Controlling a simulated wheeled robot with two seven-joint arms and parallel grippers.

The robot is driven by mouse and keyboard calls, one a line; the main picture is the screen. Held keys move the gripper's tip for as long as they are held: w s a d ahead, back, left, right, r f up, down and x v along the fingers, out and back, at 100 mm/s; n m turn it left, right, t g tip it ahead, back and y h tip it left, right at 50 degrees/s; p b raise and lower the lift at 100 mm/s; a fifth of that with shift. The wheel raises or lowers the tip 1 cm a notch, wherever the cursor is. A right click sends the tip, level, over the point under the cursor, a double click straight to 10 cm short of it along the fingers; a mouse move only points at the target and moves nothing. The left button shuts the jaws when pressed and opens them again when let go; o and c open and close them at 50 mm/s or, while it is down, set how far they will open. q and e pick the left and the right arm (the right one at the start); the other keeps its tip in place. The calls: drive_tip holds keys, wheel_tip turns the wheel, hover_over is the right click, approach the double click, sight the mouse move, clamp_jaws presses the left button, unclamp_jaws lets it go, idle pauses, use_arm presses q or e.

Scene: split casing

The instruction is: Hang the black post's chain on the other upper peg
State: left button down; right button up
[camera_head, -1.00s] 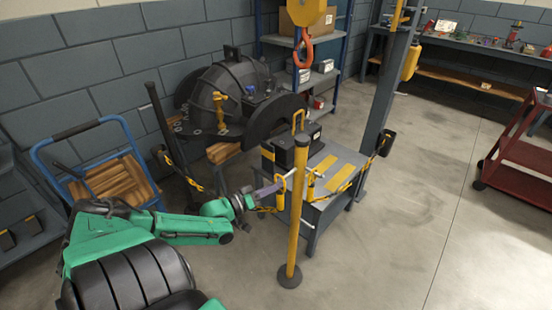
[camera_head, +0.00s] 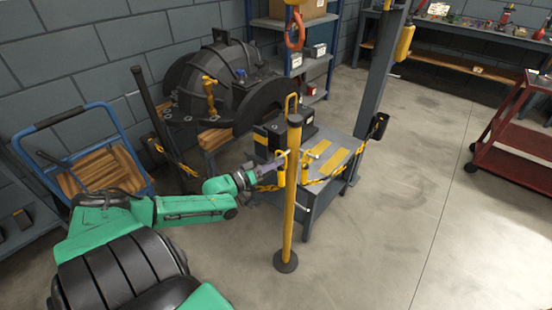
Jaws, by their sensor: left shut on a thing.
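The black post (camera_head: 152,115) stands tilted in the picture at the left, with a yellow chain (camera_head: 186,168) hanging from it toward my left arm. My left gripper (camera_head: 270,174) is shut on the chain's yellow end hook (camera_head: 281,161), just left of the yellow post (camera_head: 289,205). The yellow post is upright on a round dark base, with a tall hooked rod at its top. Yellow fittings sit close beside the post below its top. Whether the held hook touches a peg is too small to tell. My right gripper is out of view.
A grey table (camera_head: 320,188) with yellow strips stands right behind the yellow post. Another yellow chain (camera_head: 335,177) runs from the post area to a grey pillar (camera_head: 382,95). A large black casing (camera_head: 225,80) stands behind. The floor at the front right is clear.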

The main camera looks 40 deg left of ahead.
use_arm(q)
drive_tip(key=shift+r, duration=0.15)
drive_tip(key=shift+w+f+b, duration=0.3)
drive_tip(key=shift+f+b, duration=0.1)
drive_tip(key=shift+f, duration=0.05)
drive_tip(key=shift+w, duration=0.25)
drive_tip(key=shift+f, duration=0.15)
idle(0.5)
drive_tip(key=c, duration=0.8)
unclamp_jaws()
drive_tip(key=shift+c, duration=0.2)
